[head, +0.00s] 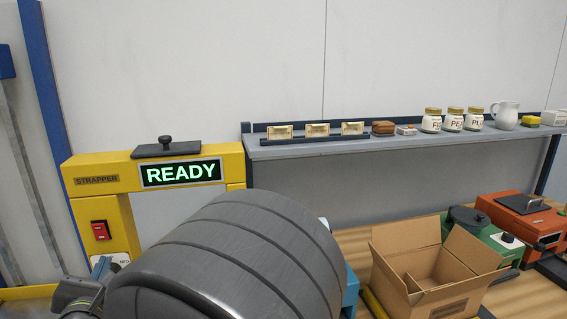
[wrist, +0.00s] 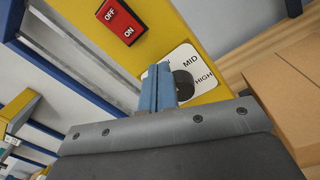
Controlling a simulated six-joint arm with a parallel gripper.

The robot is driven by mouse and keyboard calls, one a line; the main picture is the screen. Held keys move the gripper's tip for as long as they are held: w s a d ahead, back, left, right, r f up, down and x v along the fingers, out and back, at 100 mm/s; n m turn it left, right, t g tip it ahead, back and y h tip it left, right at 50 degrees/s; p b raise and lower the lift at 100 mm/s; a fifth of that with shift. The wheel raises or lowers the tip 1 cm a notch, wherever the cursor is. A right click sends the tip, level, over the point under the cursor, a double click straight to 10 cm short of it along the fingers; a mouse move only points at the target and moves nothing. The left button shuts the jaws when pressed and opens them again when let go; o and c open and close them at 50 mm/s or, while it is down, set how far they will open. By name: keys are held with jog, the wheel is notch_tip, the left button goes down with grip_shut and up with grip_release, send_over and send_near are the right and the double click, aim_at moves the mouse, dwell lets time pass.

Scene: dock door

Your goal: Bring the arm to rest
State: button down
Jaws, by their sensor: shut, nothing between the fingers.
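My gripper (wrist: 160,72) shows in the wrist view as two blue-grey fingers pressed together with nothing between them. The fingertips are in front of the left part of a white dial plate (wrist: 188,55) marked MID and HIGH. A dark round knob (wrist: 184,86) shows just right of the fingers; I cannot tell whether they touch it. The rest of the plate is hidden behind the fingers. The dial plate (head: 121,258) is partly visible left of the link.
The yellow strapper (head: 100,172) has a READY screen (head: 181,173) and a red switch (head: 101,230), also in the wrist view (wrist: 121,20). An open cardboard box (head: 440,290) stands on the wooden bench (head: 530,296) at right. A grey shelf (head: 400,140) holds jars and small items.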

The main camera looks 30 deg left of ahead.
jog(key=shift+f+g+y, duration=0.25)
jog(key=shift+g+y, duration=0.15)
jog(key=shift+g, duration=0.2)
dwell(0.3)
jog(key=s+d+f+n+g+h, duration=0.1)
jog(key=s+d+f+n+h, duration=0.2)
jog(key=s+d+f, duration=0.6)
jog(key=shift+d+f+n, duration=0.45)
jog(key=shift+d+n, duration=0.3)
jog(key=shift+n, duration=0.45)
jog(key=shift+w, duration=0.1)
jog(key=x, duration=1.4)
jog(key=shift+r, duration=0.35)
